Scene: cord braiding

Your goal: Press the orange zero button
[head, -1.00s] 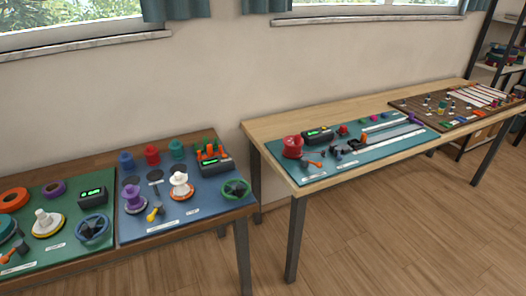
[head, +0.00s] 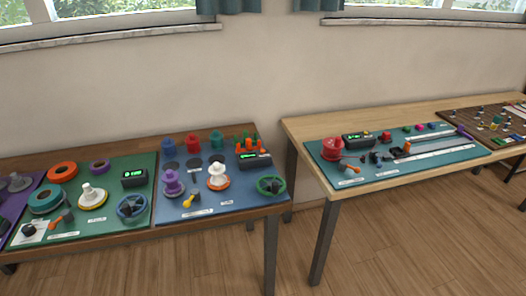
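I cannot pick out a button marked zero; the markings are too small to read. Small orange parts show on the mats. The teal mat (head: 450,163) on the right table has an orange piece (head: 407,147) near its middle and a black box with a green display (head: 358,141). The blue mat (head: 235,203) on the left table has several upright orange pegs (head: 249,143) behind another black display box (head: 255,160). The green mat (head: 110,228) holds a third display box (head: 134,179). Neither of my grippers is in view.
The dark wood table (head: 75,152) stands left and the light wood table (head: 310,127) right, with a narrow gap between them. Spools, rings and handwheels crowd the left mats. A brown pegboard (head: 480,120) lies at far right. The wood floor (head: 425,245) in front is clear.

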